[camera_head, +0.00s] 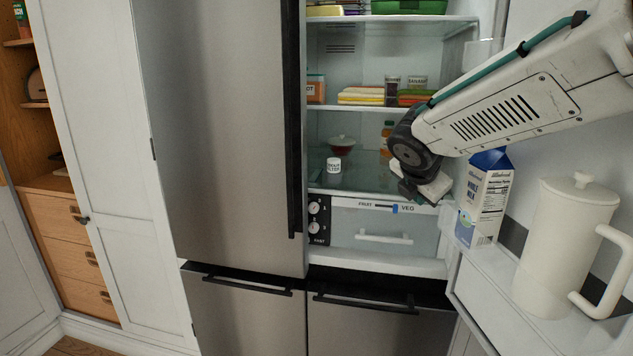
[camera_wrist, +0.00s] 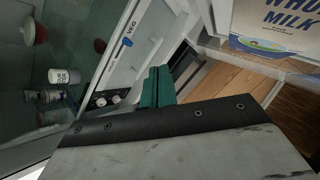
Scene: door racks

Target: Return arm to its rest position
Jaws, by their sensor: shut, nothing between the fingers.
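My arm reaches in from the upper right of the head view, across the open right side of the fridge. My gripper (camera_wrist: 157,86) shows in the wrist view as teal fingers closed together, with nothing between them. In the head view the wrist end hangs just in front of the fridge opening, above the front of the crisper drawer and left of the milk carton. The fingertips are small and hard to make out there.
A milk carton (camera_head: 484,198) and a white pitcher (camera_head: 566,245) stand in the open fridge door's rack, close to my arm. A small white jar (camera_head: 333,166) stands on the fridge's lower shelf. The crisper drawer (camera_head: 383,237) is shut. The closed left fridge door (camera_head: 222,130) stands left of the opening.

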